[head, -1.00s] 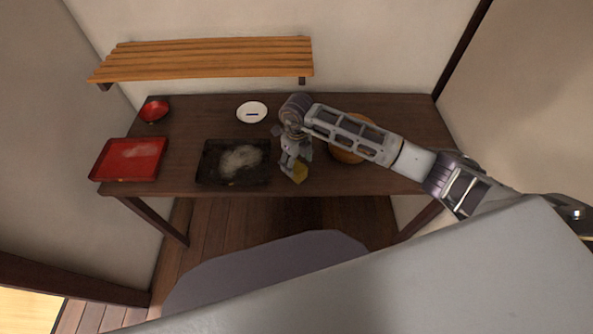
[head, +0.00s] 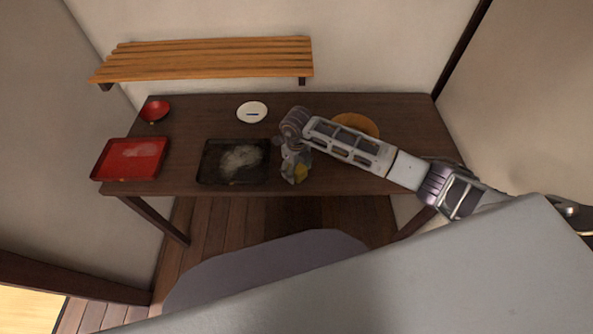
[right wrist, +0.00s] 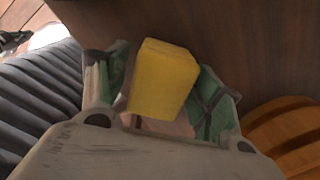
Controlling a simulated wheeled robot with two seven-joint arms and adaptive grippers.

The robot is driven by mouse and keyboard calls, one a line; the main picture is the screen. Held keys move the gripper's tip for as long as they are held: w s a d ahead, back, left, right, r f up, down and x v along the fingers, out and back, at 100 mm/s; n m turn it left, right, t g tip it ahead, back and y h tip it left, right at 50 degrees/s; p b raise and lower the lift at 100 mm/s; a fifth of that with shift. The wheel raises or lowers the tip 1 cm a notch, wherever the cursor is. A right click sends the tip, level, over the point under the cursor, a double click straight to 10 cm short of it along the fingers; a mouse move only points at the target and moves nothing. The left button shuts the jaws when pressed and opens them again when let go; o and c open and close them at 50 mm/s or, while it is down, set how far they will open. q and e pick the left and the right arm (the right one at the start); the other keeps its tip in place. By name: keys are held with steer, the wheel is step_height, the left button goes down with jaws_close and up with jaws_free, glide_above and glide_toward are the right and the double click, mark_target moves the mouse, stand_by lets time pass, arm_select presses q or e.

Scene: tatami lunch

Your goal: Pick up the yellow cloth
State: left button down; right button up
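The yellow cloth (head: 302,172) looks like a small block near the front edge of the dark table, right of the black tray. In the right wrist view the cloth (right wrist: 163,78) lies between the two green-padded fingers. My right gripper (head: 295,173) points down at the cloth, with a finger on each side of it. The fingers (right wrist: 163,90) are spread, with a small gap showing on the left side; contact on the right side is unclear. In the head view the gripper hides part of the cloth. My left gripper is in no view.
A black tray (head: 206,172) with a pale smudge lies just left of the gripper. A red tray (head: 101,170), a red bowl (head: 155,111) and a white dish (head: 252,105) are farther left and back. A round wooden piece (head: 357,123) sits behind my forearm. A slatted shelf (head: 205,58) hangs above.

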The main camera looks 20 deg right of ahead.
mark_target(297, 166)
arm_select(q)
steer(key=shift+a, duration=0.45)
arm_select(e)
steer(key=c, duration=0.8)
steer(key=shift+c, duration=0.4)
steer(key=shift+r, duration=0.85)
step_height(297, 166, up, 7)
steer(key=shift+f+b, duration=0.1)
steer(key=shift+b, duration=0.35)
steer(key=shift+r, duration=0.75)
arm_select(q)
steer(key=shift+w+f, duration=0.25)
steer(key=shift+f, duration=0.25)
arm_select(e)
steer(key=o, duration=0.3)
steer(key=shift+c, duration=0.9)
